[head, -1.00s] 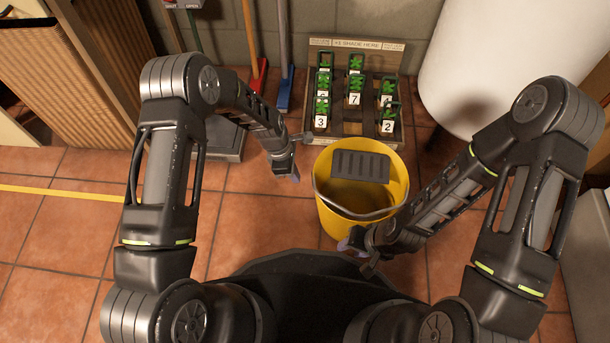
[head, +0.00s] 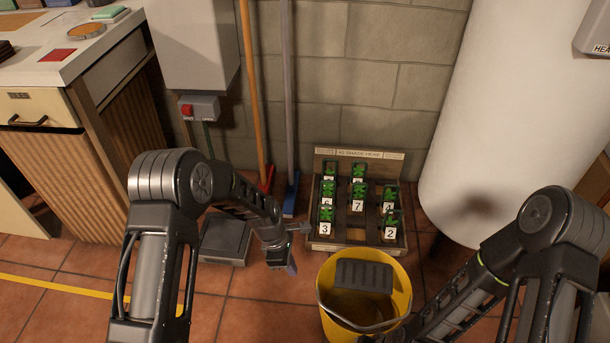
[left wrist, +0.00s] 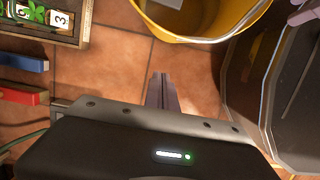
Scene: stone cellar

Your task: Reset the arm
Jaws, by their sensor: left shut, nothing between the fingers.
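My left gripper (head: 289,266) hangs over the tiled floor in the head view, left of a yellow bucket and in front of a wooden rack. In the left wrist view its two fingers (left wrist: 162,92) are together with nothing between them, pointing over bare tiles. My left arm (head: 170,220) comes in from the left, bent at the elbow. My right arm (head: 520,260) shows at the lower right. Its gripper is hidden or out of the frame in the head view. A pale purple part at the top right corner of the left wrist view cannot be clearly made out.
The yellow bucket (head: 395,300) stands right of my left gripper, and shows in the left wrist view (left wrist: 205,35). The wooden rack (head: 398,240) with numbered green plants stands behind. A grey floor box (head: 226,240), brooms, a white tank (head: 490,130) and a cabinet (head: 40,155) stand around.

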